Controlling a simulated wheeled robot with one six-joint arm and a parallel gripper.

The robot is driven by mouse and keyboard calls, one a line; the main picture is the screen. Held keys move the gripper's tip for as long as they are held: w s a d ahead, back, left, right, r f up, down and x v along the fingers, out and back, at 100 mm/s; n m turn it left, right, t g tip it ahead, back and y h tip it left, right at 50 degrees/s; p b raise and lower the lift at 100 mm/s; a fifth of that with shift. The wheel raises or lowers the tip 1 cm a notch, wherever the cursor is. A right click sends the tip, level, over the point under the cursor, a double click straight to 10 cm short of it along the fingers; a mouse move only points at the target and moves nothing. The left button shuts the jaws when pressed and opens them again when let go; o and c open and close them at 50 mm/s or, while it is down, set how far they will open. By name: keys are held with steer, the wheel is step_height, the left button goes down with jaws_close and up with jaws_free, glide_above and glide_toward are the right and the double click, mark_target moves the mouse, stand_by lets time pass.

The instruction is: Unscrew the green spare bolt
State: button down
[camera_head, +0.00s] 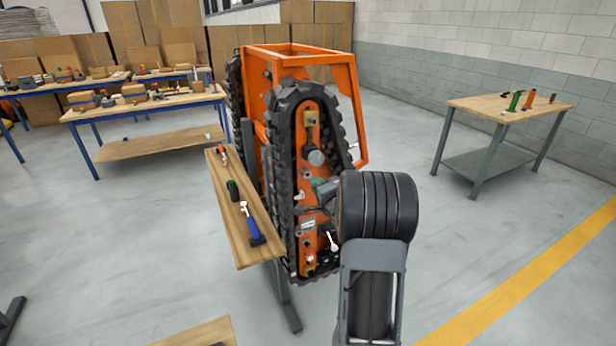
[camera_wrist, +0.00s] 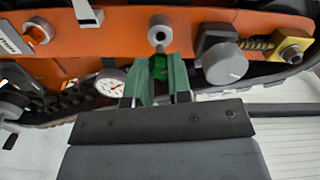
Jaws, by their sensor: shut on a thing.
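The orange tracked carrier (camera_head: 283,128) stands upright in the middle of the head view, with black tracks around its panel. In the wrist view its orange panel (camera_wrist: 115,52) fills the top. My gripper (camera_wrist: 158,80) is shut on the green spare bolt (camera_wrist: 159,66), which shows as a small green piece between the fingertips. A grey round boss (camera_wrist: 160,34) with a dark hole sits just beyond the bolt; I cannot tell whether the two touch. In the head view my gripper (camera_head: 322,190) is at the panel, its fingertips and the bolt too small to make out.
A grey knob (camera_wrist: 225,62) and a dial gauge (camera_wrist: 110,82) flank my fingers closely. A narrow wooden bench (camera_head: 222,188) with hand tools stands left of the carrier. A table (camera_head: 510,106) with a few items stands at right. The floor between carrier and table is clear.

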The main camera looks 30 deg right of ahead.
stand_by(0.3)
steer(key=shift+s+a, duration=0.15)
steer(key=shift+s, duration=0.7)
steer(key=shift+s+a, duration=0.1)
steer(key=shift+s, duration=0.75)
steer(key=c, duration=1.7)
jaws_free()
jaws_close()
